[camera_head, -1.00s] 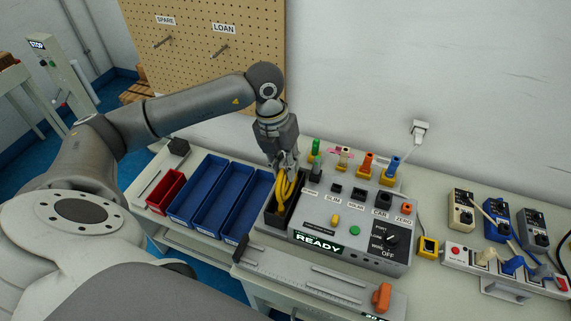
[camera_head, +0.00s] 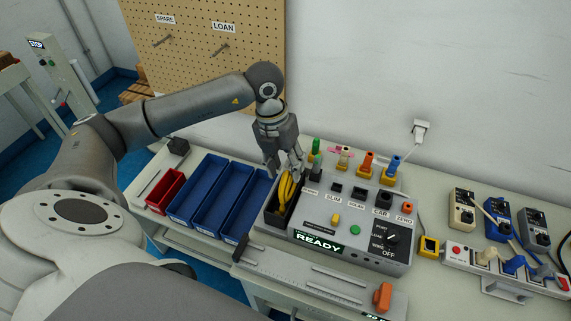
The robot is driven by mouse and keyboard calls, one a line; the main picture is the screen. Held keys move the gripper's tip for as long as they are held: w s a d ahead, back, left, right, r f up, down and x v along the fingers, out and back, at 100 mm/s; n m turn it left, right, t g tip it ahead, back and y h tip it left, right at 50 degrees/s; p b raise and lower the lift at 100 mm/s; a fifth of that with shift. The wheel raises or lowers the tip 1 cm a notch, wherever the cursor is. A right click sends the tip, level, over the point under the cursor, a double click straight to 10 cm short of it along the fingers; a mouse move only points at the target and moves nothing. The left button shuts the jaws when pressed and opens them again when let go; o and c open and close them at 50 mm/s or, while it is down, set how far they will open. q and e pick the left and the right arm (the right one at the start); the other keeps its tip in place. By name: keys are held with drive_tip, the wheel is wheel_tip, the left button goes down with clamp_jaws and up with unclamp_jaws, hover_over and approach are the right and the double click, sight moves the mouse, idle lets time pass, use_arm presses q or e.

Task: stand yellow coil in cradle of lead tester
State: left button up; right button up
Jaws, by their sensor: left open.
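The yellow coil (camera_head: 286,188) stands upright in the dark cradle (camera_head: 272,220) at the left end of the lead tester (camera_head: 331,220). My left gripper (camera_head: 284,171) is just above the cradle, pointing down. Its fingers are spread apart on either side of the coil's top, and they partly hide it. Whether a finger still touches the coil cannot be told. The tester's display reads READY. My right gripper is not in view.
Blue bins (camera_head: 221,199) and a red bin (camera_head: 166,192) stand left of the tester. Colored plugs (camera_head: 366,162) stand along its back. A ruler fixture with an orange handle (camera_head: 382,296) lies in front. Boxed testers (camera_head: 497,224) are at right.

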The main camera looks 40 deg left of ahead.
use_arm(q)
wheel_tip(320, 180, up, 12)
drive_tip(key=a, duration=0.2)
drive_tip(key=shift+s, duration=0.25)
drive_tip(key=shift+a+f, duration=0.1)
drive_tip(key=shift+f, duration=0.05)
